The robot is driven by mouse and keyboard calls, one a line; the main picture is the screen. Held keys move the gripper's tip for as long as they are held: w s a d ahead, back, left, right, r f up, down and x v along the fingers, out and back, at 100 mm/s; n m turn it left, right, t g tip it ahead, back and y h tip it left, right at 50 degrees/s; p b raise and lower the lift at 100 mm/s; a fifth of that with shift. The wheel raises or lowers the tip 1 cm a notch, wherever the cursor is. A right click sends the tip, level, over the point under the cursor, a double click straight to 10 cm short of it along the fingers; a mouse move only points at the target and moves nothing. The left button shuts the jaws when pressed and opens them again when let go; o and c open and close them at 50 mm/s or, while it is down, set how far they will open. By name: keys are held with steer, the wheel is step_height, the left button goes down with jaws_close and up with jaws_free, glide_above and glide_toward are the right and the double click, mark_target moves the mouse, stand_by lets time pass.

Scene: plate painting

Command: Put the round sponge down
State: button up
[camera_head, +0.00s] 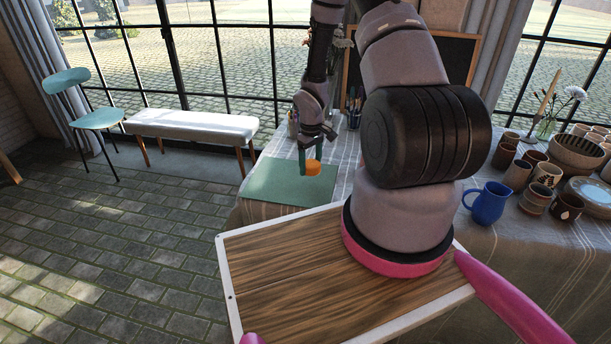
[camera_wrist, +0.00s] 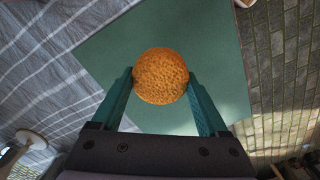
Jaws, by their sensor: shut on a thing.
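The round sponge (camera_wrist: 160,76) is orange and porous. It sits between the two green fingers of my gripper (camera_wrist: 160,88) in the wrist view, touched on both sides. In the head view the sponge (camera_head: 313,167) is at the tips of my gripper (camera_head: 309,166), over the green mat (camera_head: 268,185) on the table. My gripper is shut on the sponge. I cannot tell whether the sponge's underside touches the mat. In the wrist view the mat (camera_wrist: 205,45) lies behind the sponge.
The table (camera_head: 245,213) has a striped cloth. Cups with brushes (camera_head: 354,112) stand behind the mat. A blue pitcher (camera_head: 487,203) and several brown cups (camera_head: 517,174) stand to the right. A white-topped bench (camera_head: 190,124) is beyond, at the left. The visible mat is otherwise bare.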

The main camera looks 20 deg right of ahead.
mark_target(311, 182)
steer(key=shift+f, duration=2.2)
steer(key=shift+d+f, duration=0.1)
steer(key=shift+f, duration=0.1)
steer(key=o, duration=1.1)
steer(key=shift+r, duration=0.1)
